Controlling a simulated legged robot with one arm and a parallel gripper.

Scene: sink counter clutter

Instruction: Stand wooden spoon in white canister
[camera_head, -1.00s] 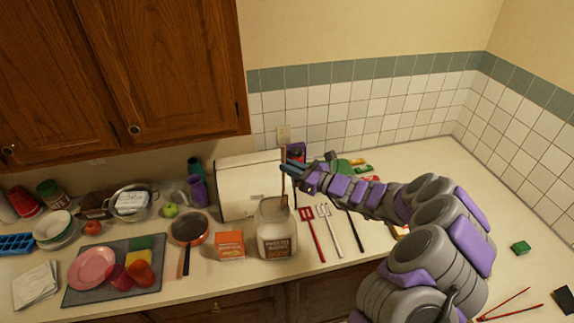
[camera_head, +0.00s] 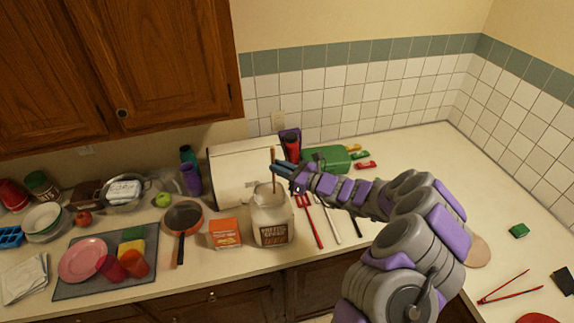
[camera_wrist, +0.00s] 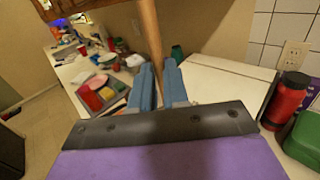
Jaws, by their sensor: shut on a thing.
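The wooden spoon shows as a thin brown handle (camera_head: 273,165) standing near upright over the white canister (camera_head: 272,222). The canister stands on the counter, with a dark label on its front and an open top. The spoon's lower end meets the canister's mouth in the head view; its tip is hidden there. My gripper (camera_head: 284,171) is shut on the handle just above and right of the canister's mouth. In the wrist view the handle (camera_wrist: 150,35) passes between the blue fingers of my gripper (camera_wrist: 158,85); the canister is not visible there.
A cream bread box (camera_head: 235,178) stands behind the canister. An orange box (camera_head: 225,233) and a pan (camera_head: 183,217) lie to its left. Red (camera_head: 309,220) and white utensils lie to its right.

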